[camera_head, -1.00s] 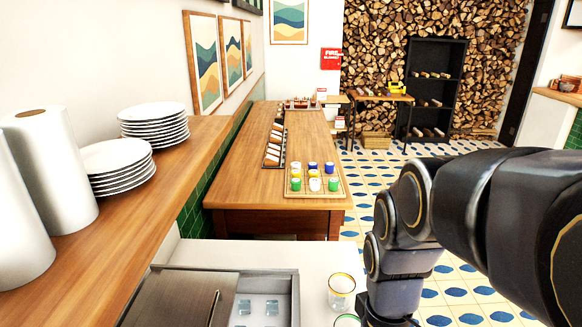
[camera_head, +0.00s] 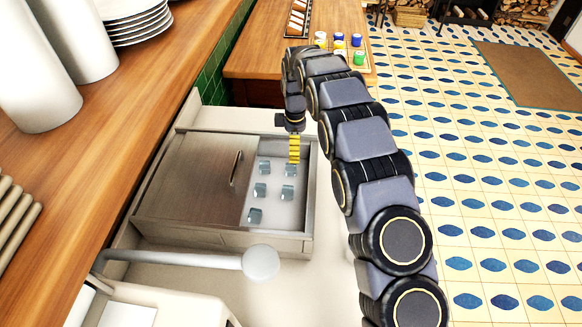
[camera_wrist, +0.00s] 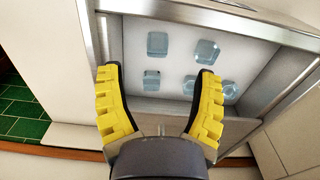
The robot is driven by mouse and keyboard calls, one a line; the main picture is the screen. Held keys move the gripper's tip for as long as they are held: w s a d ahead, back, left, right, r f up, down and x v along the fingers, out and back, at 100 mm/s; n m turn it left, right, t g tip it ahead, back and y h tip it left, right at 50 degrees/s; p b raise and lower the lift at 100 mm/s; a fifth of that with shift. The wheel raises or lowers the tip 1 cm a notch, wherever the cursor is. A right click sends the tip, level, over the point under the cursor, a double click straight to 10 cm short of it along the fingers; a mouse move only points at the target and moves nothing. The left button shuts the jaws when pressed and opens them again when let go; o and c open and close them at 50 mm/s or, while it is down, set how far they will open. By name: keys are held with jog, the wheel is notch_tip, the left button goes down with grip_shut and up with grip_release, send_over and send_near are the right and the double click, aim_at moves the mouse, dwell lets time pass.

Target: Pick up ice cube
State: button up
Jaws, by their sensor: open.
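Several pale blue, clear ice cubes lie apart on the white floor of a metal ice bin (camera_head: 308,205); its brushed lid (camera_head: 188,180) covers the left part. In the head view, one ice cube (camera_head: 260,190) lies mid-bin. My gripper (camera_head: 294,162) points down over the bin's far right part, by the upper right cube (camera_head: 291,169). In the wrist view my gripper (camera_wrist: 158,73) has its yellow fingers spread, with nothing held. One ice cube (camera_wrist: 151,80) shows between the fingers, and another cube (camera_wrist: 190,85) shows close to the right finger. The height above the cubes is hard to tell.
The lid has a raised handle (camera_head: 236,168). A long pale bar with a round end (camera_head: 261,262) lies in front of the bin. A wooden shelf (camera_head: 150,95) with plates and white rolls runs along the left.

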aim_at(291, 166)
jog(key=shift+w+a+f, duration=0.1)
jog(key=shift+a+f, duration=0.05)
jog(key=shift+f, duration=0.25)
jog(key=shift+w+a+f, duration=0.1)
jog(key=shift+a+f, duration=0.05)
jog(key=shift+f, duration=0.25)
jog(key=f, duration=0.7)
jog(key=shift+s+a+f, duration=0.1)
jog(key=shift+s+a, duration=0.05)
jog(key=shift+a, duration=0.1)
jog(key=shift+c, duration=0.4)
jog(key=c, duration=0.9)
